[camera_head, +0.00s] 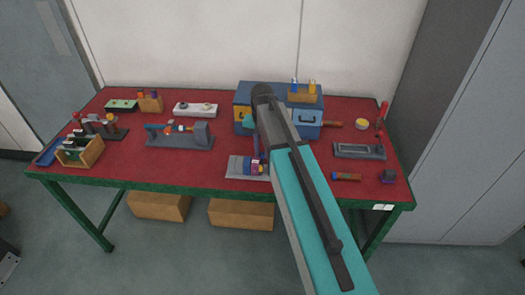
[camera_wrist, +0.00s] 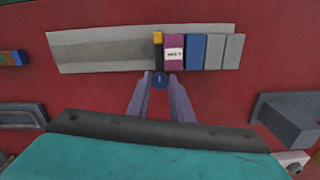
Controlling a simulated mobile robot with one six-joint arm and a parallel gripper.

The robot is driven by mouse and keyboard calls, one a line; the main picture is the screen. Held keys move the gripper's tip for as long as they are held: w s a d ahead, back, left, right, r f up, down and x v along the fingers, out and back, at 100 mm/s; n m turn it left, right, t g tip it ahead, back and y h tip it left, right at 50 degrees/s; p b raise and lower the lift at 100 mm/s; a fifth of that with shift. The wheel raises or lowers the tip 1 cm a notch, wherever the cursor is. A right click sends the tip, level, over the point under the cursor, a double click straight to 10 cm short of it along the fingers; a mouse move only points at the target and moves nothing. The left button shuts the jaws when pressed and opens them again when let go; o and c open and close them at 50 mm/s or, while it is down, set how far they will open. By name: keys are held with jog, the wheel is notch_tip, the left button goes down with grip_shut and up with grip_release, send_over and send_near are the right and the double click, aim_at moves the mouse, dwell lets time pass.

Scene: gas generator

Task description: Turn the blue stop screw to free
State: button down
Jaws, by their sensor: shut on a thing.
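Along the plate stand a yellow-and-black piece (camera_wrist: 158,50), a magenta block with a white label (camera_wrist: 174,52), a blue block (camera_wrist: 196,51) and grey blocks (camera_wrist: 224,51). In the head view the fixture's plate (camera_head: 239,167) lies at the table's front, and my arm partly hides it.
The red table (camera_head: 200,173) is bare around the fixture's left. A blue toolbox (camera_head: 243,97) stands behind my arm. A grey vise-like device (camera_head: 180,141) is to the left. A grey tray (camera_head: 360,151) and a small striped cylinder (camera_head: 346,177) lie to the right.

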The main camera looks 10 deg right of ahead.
aim_at(262, 154)
jog(key=c, duration=1.6)
grip_release()
jog(key=shift+o, duration=0.2)
jog(key=shift+r, duration=0.1)
notch_tip(262, 154, up, 14)
jog(key=b, duration=0.2)
jog(key=shift+b, duration=0.3)
jog(key=shift+f, duration=0.2)
